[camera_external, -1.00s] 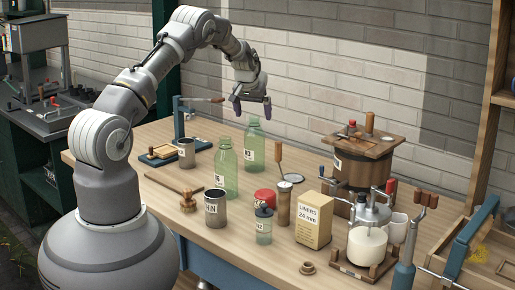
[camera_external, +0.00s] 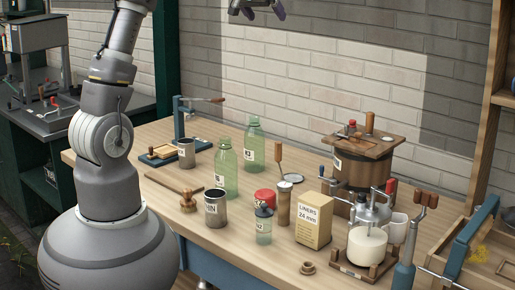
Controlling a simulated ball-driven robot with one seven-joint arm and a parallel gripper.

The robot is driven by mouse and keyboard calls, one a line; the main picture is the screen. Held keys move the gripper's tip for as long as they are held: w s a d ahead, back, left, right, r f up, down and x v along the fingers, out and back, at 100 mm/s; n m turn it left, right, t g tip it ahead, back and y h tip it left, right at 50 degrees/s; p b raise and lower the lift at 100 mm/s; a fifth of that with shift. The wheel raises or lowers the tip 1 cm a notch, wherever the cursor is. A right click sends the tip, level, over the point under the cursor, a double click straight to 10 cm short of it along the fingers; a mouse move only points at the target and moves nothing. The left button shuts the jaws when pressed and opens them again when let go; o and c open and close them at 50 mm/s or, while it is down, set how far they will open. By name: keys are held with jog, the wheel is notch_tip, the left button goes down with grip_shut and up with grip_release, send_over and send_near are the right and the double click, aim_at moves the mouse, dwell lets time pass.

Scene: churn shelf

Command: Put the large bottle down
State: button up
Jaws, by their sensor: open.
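Two tall green glass bottles stand upright on the wooden workbench. The back one (camera_external: 254,146) has a small label that seems to read W3 or K3. The front one (camera_external: 226,172) stands a little nearer and to the left. My gripper (camera_external: 262,11) is open and empty, high above the bench at the top edge of the view, apart from all bottles. Most of my forearm is out of frame.
A metal can (camera_external: 215,212), red lid (camera_external: 266,196), liners box (camera_external: 313,222) and wooden-handled stamp (camera_external: 188,201) crowd around the bottles. A wooden churn (camera_external: 358,170) and a jar press (camera_external: 368,243) stand right. The bench's front left is fairly clear.

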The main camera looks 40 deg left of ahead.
jog(key=s+d+r+m+t, duration=0.1)
jog(key=s+d+r+t, duration=0.1)
jog(key=s+r, duration=0.5)
jog(key=s+d+r+m+t+h, duration=0.1)
jog(key=s+d+r+t, duration=0.1)
jog(key=s+d+r, duration=0.2)
jog(key=s+d+r+t, duration=0.2)
jog(key=s+d+r, duration=0.2)
jog(key=s+r, duration=0.6)
notch_tip(320, 180, up, 7)
jog(key=shift+s+r+m+t, duration=0.1)
jog(key=shift+s+m+t, duration=0.05)
jog(key=shift+m+t, duration=0.2)
